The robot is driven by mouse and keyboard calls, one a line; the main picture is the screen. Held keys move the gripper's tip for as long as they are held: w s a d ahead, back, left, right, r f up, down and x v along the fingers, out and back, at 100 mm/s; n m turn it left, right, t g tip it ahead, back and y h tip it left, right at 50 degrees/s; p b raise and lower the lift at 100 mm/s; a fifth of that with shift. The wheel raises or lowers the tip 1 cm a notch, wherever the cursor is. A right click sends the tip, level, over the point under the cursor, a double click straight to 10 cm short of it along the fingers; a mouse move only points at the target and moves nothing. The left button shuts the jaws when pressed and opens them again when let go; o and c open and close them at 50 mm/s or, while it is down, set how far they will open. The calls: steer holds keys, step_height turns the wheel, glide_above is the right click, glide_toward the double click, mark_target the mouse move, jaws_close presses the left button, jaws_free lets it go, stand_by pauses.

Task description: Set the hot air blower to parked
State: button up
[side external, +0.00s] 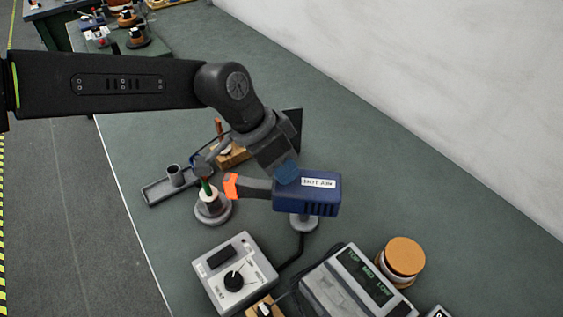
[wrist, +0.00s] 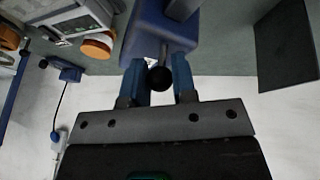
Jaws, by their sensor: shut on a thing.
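The hot air blower (side external: 325,197) is a dark blue box with a white label and a grey barrel ending in an orange nozzle. It sits above a round grey foot, with the nozzle pointing left toward a small holder (side external: 212,208) with a green and white piece. My gripper (side external: 286,172) is at the blower's top, near the barrel end. In the wrist view, its two blue fingers (wrist: 158,80) are around a black ball knob (wrist: 160,78) beside the blower's blue body (wrist: 150,38). The exact finger contact is partly hidden.
A grey tray with a cup (side external: 152,194) lies left. A white dial box (side external: 214,284) and a grey display unit (side external: 325,290) stand in front, with an orange-topped spool (side external: 403,256) to their right. A wooden block (side external: 236,157) is behind the barrel. The bench's far right is clear.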

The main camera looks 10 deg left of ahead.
jaws_close()
steer(key=shift+w, duration=0.1)
steer(key=m, duration=0.1)
steer(key=w+m+g, duration=0.1)
steer(key=m, duration=0.1)
steer(key=m+g, duration=0.1)
steer(key=shift+w+d+m, duration=0.15)
steer(key=shift+w+m, duration=0.15)
steer(key=shift+w, duration=0.1)
steer(key=shift+w+d+m+g+y, duration=0.2)
steer(key=shift+m+g, duration=0.1)
steer(key=shift+m, duration=0.45)
steer(key=shift+w+d+m+g+y, duration=0.15)
steer(key=shift+w+m+g, duration=0.15)
steer(key=shift+m, duration=0.5)
steer(key=shift+w+d+m+g+y, duration=0.2)
steer(key=shift+m+g, duration=0.1)
steer(key=shift+m, duration=0.45)
steer(key=o, duration=0.6)
jaws_free()
